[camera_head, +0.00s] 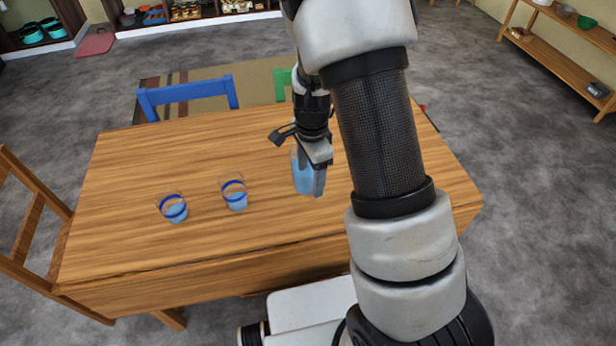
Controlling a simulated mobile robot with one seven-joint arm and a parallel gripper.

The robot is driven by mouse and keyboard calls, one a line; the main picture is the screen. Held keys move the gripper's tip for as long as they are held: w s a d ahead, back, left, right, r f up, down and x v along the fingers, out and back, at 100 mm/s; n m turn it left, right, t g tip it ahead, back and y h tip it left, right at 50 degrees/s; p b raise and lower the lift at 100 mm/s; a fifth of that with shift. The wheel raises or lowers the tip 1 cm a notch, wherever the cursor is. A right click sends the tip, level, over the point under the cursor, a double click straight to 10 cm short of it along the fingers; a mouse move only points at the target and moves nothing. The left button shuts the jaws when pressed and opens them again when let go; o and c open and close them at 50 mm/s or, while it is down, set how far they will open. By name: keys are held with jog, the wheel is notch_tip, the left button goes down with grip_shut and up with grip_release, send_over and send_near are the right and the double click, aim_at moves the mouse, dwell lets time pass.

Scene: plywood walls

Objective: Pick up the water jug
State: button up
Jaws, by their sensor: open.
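The water jug (303,177) is a clear, blue-tinted vessel on the wooden table (140,160), right of two glasses. My gripper (318,168) is over the jug, pointing down, and one finger overlaps the jug's upper right side in this view. The gripper is open. I cannot tell whether its fingers touch the jug or stand around it. My arm covers the table just right of the jug.
Two glasses with blue bands, one at the left (173,208) and one nearer the jug (234,192), stand on the table. A blue chair (187,91) is behind the table and a wooden chair (28,225) at the left. The table's left part is clear.

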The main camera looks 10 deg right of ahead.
jog(key=f, duration=0.5)
jog(key=shift+s+f+b, duration=0.1)
jog(key=shift+s+b, duration=0.15)
jog(key=shift+b, duration=0.1)
jog(key=shift+c, duration=0.2)
jog(key=c, duration=1.5)
grip_shut()
